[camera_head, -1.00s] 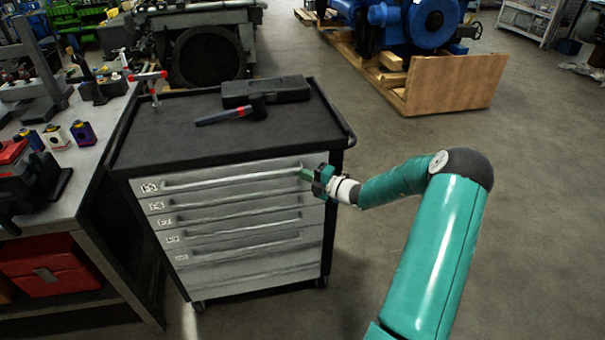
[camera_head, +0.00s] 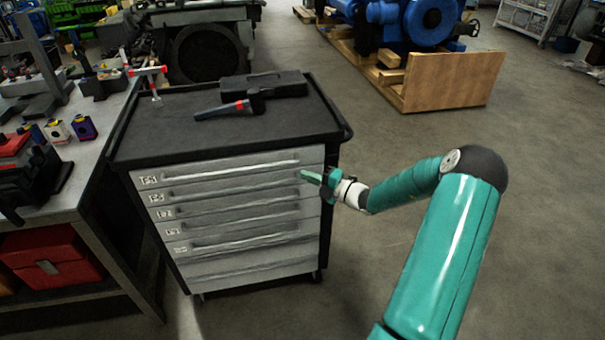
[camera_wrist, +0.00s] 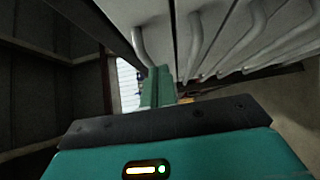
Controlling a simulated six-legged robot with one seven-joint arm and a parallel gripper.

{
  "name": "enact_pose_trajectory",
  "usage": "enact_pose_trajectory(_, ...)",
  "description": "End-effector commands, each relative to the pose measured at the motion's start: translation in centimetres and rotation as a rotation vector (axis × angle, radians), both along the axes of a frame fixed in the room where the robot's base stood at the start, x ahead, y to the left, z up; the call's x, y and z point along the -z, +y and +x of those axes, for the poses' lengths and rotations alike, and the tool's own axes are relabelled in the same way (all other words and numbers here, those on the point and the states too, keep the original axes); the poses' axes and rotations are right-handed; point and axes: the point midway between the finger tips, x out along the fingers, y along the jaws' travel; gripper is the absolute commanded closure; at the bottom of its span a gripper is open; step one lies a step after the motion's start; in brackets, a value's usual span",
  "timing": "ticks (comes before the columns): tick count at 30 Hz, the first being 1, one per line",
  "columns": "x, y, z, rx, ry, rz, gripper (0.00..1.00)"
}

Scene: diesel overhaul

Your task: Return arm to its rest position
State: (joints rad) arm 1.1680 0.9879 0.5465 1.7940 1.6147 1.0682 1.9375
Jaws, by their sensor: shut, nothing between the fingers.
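My arm (camera_head: 445,245) is teal with a dark elbow and reaches from the lower right toward the front of a grey drawer cabinet (camera_head: 245,215). My gripper (camera_head: 312,177) is shut and empty, just in front of the right end of the top drawer's handle (camera_head: 235,172). It looks slightly apart from the handle. In the wrist view, the shut green fingers (camera_wrist: 158,88) point past the drawer handles (camera_wrist: 195,45), which run along the upper right. All the drawers look closed.
On the cabinet's black top lie a hammer-like tool (camera_head: 228,108) and a black case (camera_head: 265,85). A workbench (camera_head: 85,180) with a red box (camera_head: 50,260) below stands at left. A blue engine on a wooden pallet (camera_head: 450,82) stands behind. The floor at right is clear.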

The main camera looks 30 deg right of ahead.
Motion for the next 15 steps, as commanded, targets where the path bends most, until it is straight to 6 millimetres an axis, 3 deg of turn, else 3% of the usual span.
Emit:
enact_pose_trajectory(9, 0.0, -2.8, -5.1, -0.001, 0.0, 0.001, 1.0)
enact_pose_trajectory(15, 0.0, -3.4, -6.4, -0.002, 0.0, 0.001, 1.0)
